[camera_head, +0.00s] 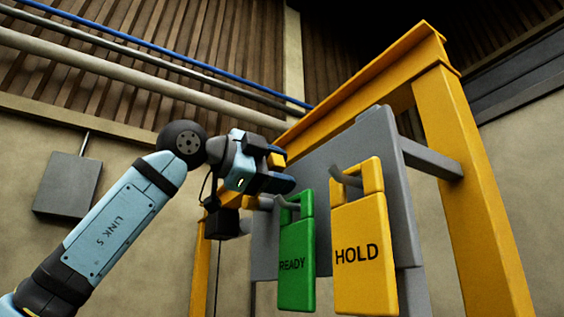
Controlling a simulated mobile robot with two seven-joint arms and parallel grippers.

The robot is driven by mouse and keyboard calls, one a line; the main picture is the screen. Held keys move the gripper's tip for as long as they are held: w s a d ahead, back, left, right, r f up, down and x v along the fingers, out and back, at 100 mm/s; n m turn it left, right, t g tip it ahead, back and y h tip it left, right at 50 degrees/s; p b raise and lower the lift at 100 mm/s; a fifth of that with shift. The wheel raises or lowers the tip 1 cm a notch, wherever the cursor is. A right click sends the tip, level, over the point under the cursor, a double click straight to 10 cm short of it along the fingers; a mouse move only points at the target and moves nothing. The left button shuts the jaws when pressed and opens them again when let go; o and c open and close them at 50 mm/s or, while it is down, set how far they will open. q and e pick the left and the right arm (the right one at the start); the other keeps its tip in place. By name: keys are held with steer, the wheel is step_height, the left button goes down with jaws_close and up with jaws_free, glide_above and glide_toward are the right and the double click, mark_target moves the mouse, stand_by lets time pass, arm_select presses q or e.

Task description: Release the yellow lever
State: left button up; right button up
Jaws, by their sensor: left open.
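My left gripper (279,165) comes in from the left and is open in front of the grey panel's left edge. A small yellow piece (277,160) shows between its dark fingers. It looks like the end of the yellow lever, but its shaft and mount are hidden, and I cannot tell whether a finger touches it. My right gripper is not in view.
A green READY tag (297,255) and a yellow HOLD tag (362,240) hang from hooks on the grey panel (402,200), close right of my gripper. A yellow frame (470,180) surrounds the panel. A grey wall box (67,187) is at left.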

arm_select(q)
steer(key=shift+w+d, duration=0.25)
steer(key=shift+d, duration=0.1)
steer(key=shift+c, duration=0.4)
